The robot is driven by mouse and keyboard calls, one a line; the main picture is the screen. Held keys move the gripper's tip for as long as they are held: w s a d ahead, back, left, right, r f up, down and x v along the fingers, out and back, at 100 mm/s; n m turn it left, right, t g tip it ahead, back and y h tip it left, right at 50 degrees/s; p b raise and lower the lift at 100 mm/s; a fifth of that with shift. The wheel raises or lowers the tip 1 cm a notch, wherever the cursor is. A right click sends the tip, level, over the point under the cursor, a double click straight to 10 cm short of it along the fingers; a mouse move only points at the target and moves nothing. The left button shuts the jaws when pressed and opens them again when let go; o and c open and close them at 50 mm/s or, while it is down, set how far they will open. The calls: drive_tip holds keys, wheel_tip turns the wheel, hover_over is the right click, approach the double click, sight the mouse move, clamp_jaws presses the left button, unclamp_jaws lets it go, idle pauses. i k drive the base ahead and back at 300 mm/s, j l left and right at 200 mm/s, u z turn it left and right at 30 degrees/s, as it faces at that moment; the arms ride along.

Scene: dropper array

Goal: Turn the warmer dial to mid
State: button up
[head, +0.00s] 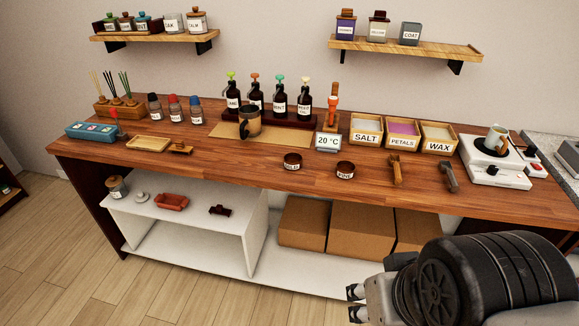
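The warmer (482,179) is a white device at the right end of the wooden counter. A black plate on its top bears a cup (496,136). A small dark knob, which looks like the warmer dial (492,171), sits on its front part; its pointer and markings are too small to read. My gripper (354,303) is at the lower right, below and in front of the counter, well to the left of and apart from the warmer. Its two dark fingertips are apart with nothing seen between them.
Wooden boxes labelled salt (366,139), petals (402,131) and wax (437,148) stand left of the warmer. A wooden tool (396,172) and a grey-headed tool (449,178) lie near the counter's front edge. A small white device with a red part (538,168) sits right of the warmer.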

sight(492, 170)
drive_tip(key=z, duration=1.35)
